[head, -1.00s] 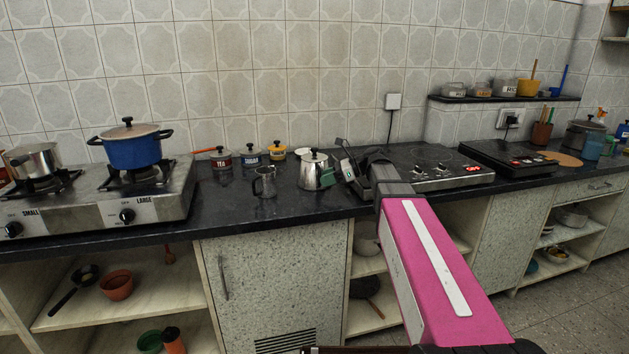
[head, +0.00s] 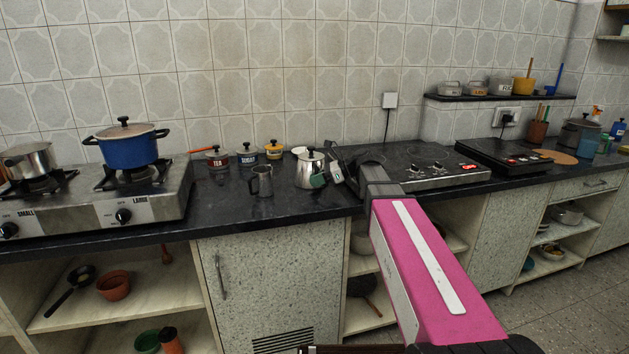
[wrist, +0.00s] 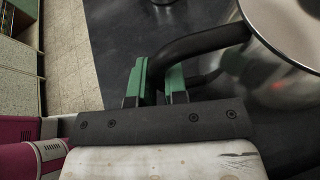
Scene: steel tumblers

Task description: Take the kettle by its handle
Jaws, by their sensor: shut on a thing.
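The steel kettle (head: 307,172) with a black lid knob stands on the dark counter. In the wrist view the kettle (wrist: 292,28) fills the upper right corner, and its black handle (wrist: 205,42) reaches left from it. My gripper (wrist: 160,82) has green fingertips on either side of the lower end of this handle and is shut on it. In the head view my gripper (head: 327,176) is at the kettle's right side. The handle there is largely hidden by the gripper.
A steel mug (head: 262,181) stands just left of the kettle. Labelled canisters (head: 246,155) stand behind. A gas stove (head: 100,205) with a blue pot (head: 128,148) is at the left, and a black cooktop (head: 425,165) at the right. Bare counter lies in front of the mug.

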